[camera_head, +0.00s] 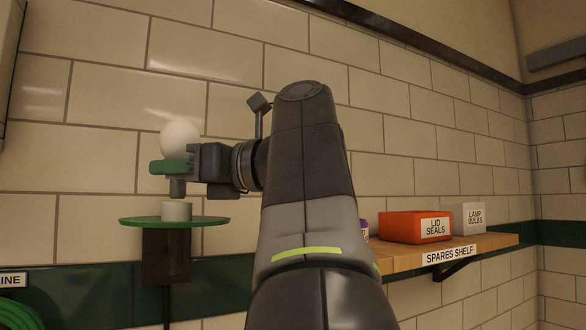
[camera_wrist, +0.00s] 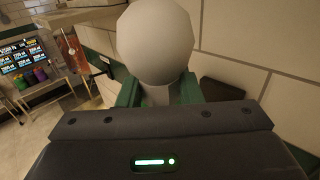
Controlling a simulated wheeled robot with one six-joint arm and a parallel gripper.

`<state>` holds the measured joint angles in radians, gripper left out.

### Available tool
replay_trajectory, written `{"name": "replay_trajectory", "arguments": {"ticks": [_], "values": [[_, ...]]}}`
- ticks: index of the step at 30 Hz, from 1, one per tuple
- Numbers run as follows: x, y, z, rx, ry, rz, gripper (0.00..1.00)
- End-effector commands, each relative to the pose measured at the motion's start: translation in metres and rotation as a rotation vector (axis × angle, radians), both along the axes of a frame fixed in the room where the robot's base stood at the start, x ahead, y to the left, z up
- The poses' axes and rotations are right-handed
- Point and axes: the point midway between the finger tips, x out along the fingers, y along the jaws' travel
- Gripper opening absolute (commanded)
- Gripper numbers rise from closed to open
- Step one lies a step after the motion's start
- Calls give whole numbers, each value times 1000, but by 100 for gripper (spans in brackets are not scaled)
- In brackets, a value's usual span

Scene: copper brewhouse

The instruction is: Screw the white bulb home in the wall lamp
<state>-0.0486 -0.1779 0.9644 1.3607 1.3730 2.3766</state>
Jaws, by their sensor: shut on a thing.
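The white bulb (camera_head: 180,138) is upright, globe up, with its dark base pointing down. My gripper (camera_head: 172,167) is shut on the bulb below its globe. The wall lamp has a green round shade plate (camera_head: 135,221), a pale socket (camera_head: 177,210) and a dark wall bracket (camera_head: 166,255). The bulb's base is right above the socket; a contact between them cannot be told for sure. In the wrist view the bulb's globe (camera_wrist: 156,42) stands between the green fingers (camera_wrist: 160,92); the socket is hidden there.
A wooden spares shelf (camera_head: 490,242) on the right holds an orange lid seals box (camera_head: 398,226) and a grey lamp bulbs box (camera_head: 470,217). My arm hides the shelf's left part. A green hose (camera_head: 22,318) hangs at the lower left. The tiled wall is close behind the lamp.

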Motion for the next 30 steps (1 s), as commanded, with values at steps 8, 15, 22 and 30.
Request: {"name": "replay_trajectory", "arguments": {"ticks": [8, 15, 22, 30], "values": [[0, 0, -6, 0, 0, 0, 6], [0, 0, -12, 0, 1, 0, 6], [0, 0, -17, 0, 0, 0, 6], [0, 0, -23, 0, 0, 0, 6]]}}
